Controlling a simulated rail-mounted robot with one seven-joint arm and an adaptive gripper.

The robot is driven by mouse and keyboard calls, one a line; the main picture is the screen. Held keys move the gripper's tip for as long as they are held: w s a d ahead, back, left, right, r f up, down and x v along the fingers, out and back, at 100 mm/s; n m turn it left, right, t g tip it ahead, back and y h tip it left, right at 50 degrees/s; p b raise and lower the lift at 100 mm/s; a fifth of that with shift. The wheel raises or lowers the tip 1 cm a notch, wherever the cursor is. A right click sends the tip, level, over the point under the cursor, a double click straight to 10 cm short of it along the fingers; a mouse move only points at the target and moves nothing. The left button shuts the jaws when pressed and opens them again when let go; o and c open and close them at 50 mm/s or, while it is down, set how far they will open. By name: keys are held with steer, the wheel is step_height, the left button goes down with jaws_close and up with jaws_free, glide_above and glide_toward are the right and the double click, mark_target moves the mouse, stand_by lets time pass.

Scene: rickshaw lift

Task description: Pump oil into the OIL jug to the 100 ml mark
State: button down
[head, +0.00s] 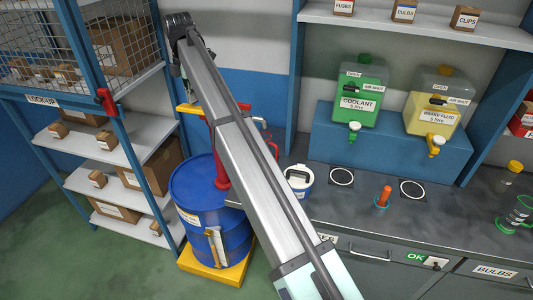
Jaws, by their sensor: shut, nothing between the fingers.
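A blue drum (197,192) stands on a yellow base (236,271) at the left end of the counter. A red upright pump part (220,172) rises from the drum, partly covered by my arm. A yellow bar (187,109) shows at its upper left, beside my arm. A red-edged thing (271,146) shows just right of my arm; I cannot tell whether it is the OIL jug. No OIL label or 100 ml mark can be read. My arm runs from the bottom right to the upper left. My gripper's fingers cannot be made out.
The grey counter (375,220) holds a white tub with a blue rim (299,188), an orange-red handle (384,196) and a green-handled clear jug (515,215). Coolant (361,90) and brake fluid (432,100) tanks stand behind. A shelf rack (135,145) stands left; green floor lies below.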

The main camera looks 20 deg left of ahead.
step_height(320, 180, down, 11)
steer(key=b, duration=0.2)
steer(key=shift+r, duration=0.15)
stand_by(1.9)
steer(key=shift+r+p, duration=2.25)
steer(key=shift+r, duration=3.35)
steer(key=shift+f, duration=0.2)
step_height(320, 180, down, 11)
steer(key=b, duration=0.3)
steer(key=shift+r, duration=0.2)
